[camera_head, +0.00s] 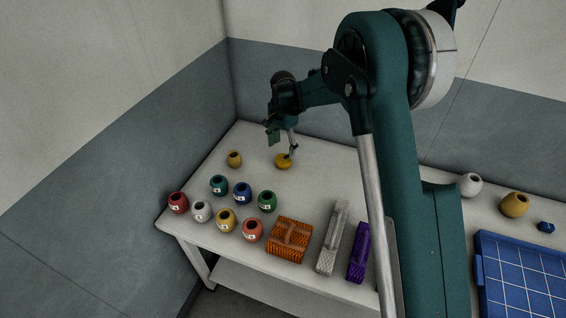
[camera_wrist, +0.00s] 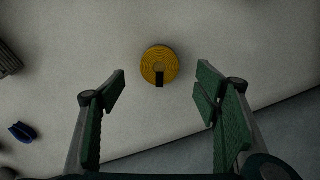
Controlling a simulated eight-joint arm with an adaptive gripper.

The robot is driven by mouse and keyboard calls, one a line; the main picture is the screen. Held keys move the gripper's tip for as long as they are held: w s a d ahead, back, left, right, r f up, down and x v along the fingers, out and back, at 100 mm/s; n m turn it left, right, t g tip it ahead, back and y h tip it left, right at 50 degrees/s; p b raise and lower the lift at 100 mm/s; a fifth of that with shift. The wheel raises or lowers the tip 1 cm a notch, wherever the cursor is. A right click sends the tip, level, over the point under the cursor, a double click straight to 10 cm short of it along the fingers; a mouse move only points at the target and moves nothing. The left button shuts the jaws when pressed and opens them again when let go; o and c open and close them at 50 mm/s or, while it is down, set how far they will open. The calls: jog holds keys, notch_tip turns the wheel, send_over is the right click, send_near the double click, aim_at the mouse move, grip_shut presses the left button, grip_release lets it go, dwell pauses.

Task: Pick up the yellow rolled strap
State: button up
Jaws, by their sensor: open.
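The yellow rolled strap (camera_head: 283,161) lies on the white table near the back, below my gripper (camera_head: 281,140). In the wrist view the strap (camera_wrist: 160,62) is a flat round coil with a short black end pointing toward me. My gripper (camera_wrist: 161,82) is open there, with one green finger on each side. The strap sits centred between the fingertips and slightly beyond them, with clear gaps on both sides. Nothing is held. In the head view one finger partly overlaps the strap, and I cannot tell the height between them.
Several numbered coloured pots, an orange net bundle (camera_head: 289,240), a grey bundle (camera_head: 333,238) and a purple bundle (camera_head: 358,253) line the front. A blue tray (camera_head: 481,270) is at right. Walls stand behind and left. Table around the strap is clear.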

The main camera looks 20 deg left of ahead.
aim_at(283, 159)
jog(key=shift+f, duration=1.3)
jog(key=shift+f+b, duration=0.5)
jog(key=shift+f, duration=2.1)
jog(key=c, duration=1.1)
jog(key=shift+o, duration=0.2)
jog(key=shift+r, duration=0.1)
jog(key=shift+r+p, duration=0.55)
jog(key=shift+r, duration=4.4)
